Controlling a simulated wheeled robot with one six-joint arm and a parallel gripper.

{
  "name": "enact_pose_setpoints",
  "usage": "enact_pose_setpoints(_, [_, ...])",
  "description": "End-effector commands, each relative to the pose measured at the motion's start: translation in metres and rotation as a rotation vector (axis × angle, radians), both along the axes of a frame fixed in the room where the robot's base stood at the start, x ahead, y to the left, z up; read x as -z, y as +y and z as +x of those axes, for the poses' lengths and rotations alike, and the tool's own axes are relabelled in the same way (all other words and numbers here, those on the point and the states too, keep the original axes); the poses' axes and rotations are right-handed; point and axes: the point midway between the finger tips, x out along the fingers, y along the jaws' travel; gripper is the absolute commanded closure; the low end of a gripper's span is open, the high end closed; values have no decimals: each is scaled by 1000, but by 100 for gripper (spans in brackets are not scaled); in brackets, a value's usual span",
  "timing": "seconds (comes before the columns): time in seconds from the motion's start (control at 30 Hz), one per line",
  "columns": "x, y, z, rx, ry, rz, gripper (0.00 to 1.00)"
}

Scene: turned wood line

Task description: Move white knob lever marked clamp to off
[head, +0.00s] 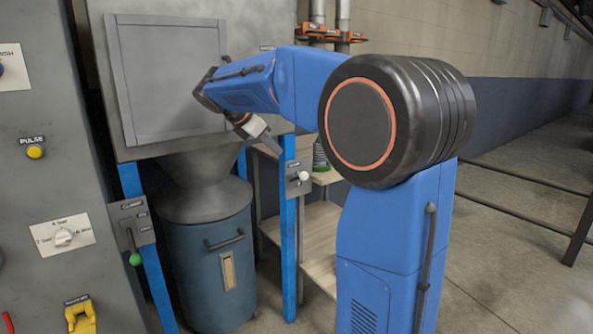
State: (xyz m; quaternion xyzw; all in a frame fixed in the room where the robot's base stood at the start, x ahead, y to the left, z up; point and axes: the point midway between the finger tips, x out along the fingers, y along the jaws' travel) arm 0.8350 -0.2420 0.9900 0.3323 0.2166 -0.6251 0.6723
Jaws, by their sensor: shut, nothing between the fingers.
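A lever with a white ball knob (303,176) sticks out from a small grey plate (292,184) on the right blue post. The plate carries small labels that I cannot read at this size. The lever's arm is short in this view, and I cannot tell its exact setting. My gripper (274,147) points down and to the right, above and left of the white knob, apart from it. It is shut and empty. Its fingertips are small and dark here.
A similar plate (131,222) with a green-knobbed lever (135,258) is on the left post. A blue drum (212,265) stands between the posts under a grey hopper. A wooden shelf (312,233) is behind the right post. A grey control cabinet (50,185) fills the left.

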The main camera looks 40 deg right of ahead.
Motion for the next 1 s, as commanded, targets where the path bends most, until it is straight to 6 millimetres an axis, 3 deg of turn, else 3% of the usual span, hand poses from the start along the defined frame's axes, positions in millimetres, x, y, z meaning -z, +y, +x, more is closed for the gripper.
enact_pose_setpoints(0.37, [7, -6, 0, 3, 1, 2, 100])
enact_pose_setpoints(1.0, [80, -79, 13, 4, 0, 2, 100])
